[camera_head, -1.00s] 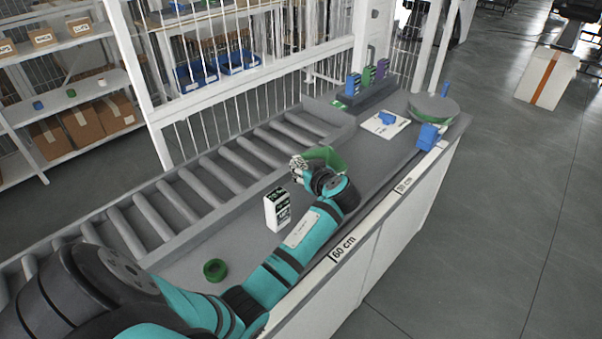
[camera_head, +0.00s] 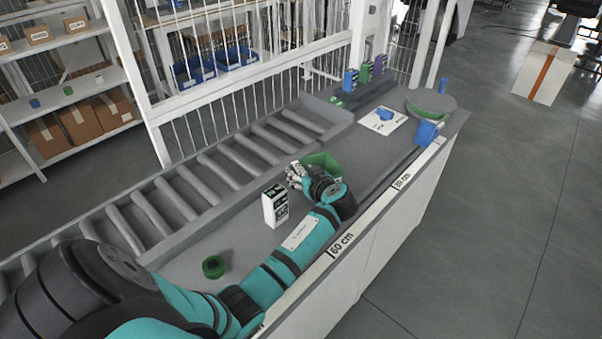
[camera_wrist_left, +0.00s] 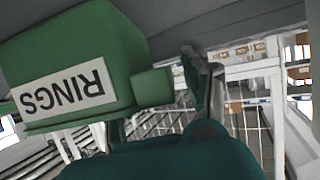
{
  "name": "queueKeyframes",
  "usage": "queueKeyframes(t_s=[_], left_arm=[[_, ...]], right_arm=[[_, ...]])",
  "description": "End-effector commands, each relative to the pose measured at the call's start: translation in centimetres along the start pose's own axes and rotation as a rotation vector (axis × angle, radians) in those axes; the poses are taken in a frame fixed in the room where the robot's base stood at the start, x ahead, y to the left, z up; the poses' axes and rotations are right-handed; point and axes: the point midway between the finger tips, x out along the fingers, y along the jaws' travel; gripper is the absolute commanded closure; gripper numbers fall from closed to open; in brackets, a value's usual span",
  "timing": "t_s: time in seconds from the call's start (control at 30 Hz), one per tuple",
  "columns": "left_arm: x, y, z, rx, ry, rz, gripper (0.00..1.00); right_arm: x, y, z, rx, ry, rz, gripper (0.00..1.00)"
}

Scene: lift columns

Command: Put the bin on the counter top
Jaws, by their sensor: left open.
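The green bin (camera_head: 325,161) is on the grey counter top (camera_head: 240,245), just beyond my left wrist, which hides part of it. Its open top shows. In the left wrist view the bin (camera_wrist_left: 85,50) fills the upper left, with a white label reading RINGS upside down. Its base appears to be against the grey surface. My left gripper (camera_head: 296,174) is open beside the bin. A finger of it shows in the left wrist view near a green tab on the bin, and I see no grip on it. My right gripper is not in view.
A white and green box (camera_head: 275,206) and a green ring (camera_head: 214,267) stand on the counter nearer me. A roller conveyor (camera_head: 190,180) runs along the left. Farther back are a white card (camera_head: 384,120), a round stand (camera_head: 445,103) and a blue object (camera_head: 427,132).

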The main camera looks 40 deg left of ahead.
Motion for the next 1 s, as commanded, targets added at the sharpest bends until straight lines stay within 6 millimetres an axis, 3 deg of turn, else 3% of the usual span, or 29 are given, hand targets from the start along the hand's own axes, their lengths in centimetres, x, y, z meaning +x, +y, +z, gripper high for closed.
queueKeyframes(t_s=[0.5, 0.7, 1.0], left_arm=[[-9.7, 0.0, 0.2, -0.003, -0.002, 0.001, 0.52], [-11.3, 0.0, 0.1, -0.002, -0.001, 0.0, 0.52], [-11.4, 0.0, 0.0, -0.001, -0.001, -0.001, 0.52]], right_arm=[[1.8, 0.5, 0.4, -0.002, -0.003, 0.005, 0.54], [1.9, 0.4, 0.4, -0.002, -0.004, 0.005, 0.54], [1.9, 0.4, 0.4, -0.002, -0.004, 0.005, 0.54]])
